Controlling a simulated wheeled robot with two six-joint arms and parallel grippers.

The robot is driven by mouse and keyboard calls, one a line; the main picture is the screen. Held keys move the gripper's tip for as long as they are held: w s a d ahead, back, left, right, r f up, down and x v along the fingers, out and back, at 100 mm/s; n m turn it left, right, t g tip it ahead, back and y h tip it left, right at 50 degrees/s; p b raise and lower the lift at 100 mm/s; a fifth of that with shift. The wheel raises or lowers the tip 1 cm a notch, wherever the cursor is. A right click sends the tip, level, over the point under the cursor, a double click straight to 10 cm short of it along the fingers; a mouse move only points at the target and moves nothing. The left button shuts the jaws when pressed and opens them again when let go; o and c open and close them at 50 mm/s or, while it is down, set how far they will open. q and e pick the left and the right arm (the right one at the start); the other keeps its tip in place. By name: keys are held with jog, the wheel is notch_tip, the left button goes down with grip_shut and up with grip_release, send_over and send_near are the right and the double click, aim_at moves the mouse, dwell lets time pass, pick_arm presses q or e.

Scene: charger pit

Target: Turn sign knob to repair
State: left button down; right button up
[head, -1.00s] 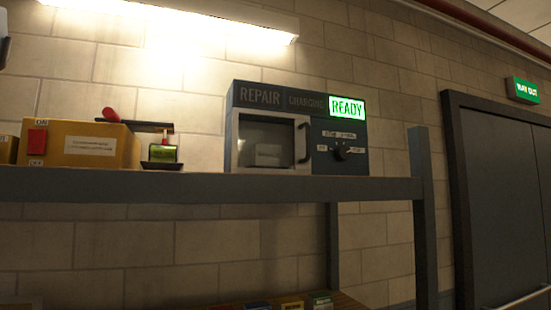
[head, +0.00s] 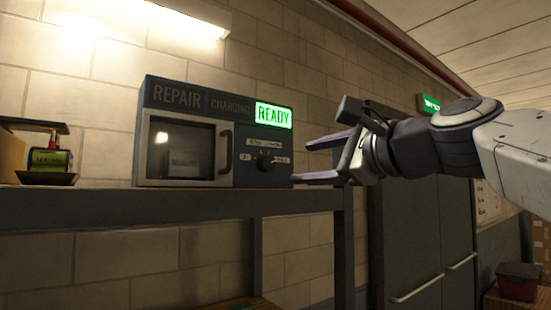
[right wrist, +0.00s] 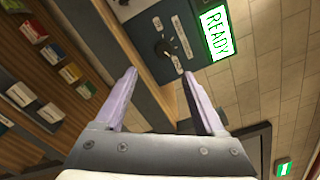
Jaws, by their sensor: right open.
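The sign box (head: 185,105) stands on a shelf with the words REPAIR, CHARGING and READY on its top strip. Only READY (head: 273,115) is lit, in green. The dark sign knob (head: 265,163) sits below it among small white labels, and also shows in the right wrist view (right wrist: 164,49). My right gripper (head: 318,160) is open and empty, to the right of the knob and apart from it. In the right wrist view its two fingers (right wrist: 160,90) point toward the knob panel, with the knob beyond the fingertips. My left gripper is not in view.
The box has a windowed door with a handle (head: 225,150) left of the knob. The shelf edge (head: 200,203) runs under the box. Dark double doors (head: 425,235) lie behind my right arm.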

aim_at(270, 163)
jog(key=p+x, duration=0.1)
jog(key=x, duration=0.2)
jog(key=p+x, duration=0.1)
jog(key=x, duration=0.2)
jog(key=r+p+x, duration=0.1)
jog(key=p+x, duration=0.1)
jog(key=x, duration=0.1)
jog(key=shift+r, duration=0.1)
jog(key=shift+w+a, duration=0.35)
jog(key=shift+w, duration=0.1)
grip_shut()
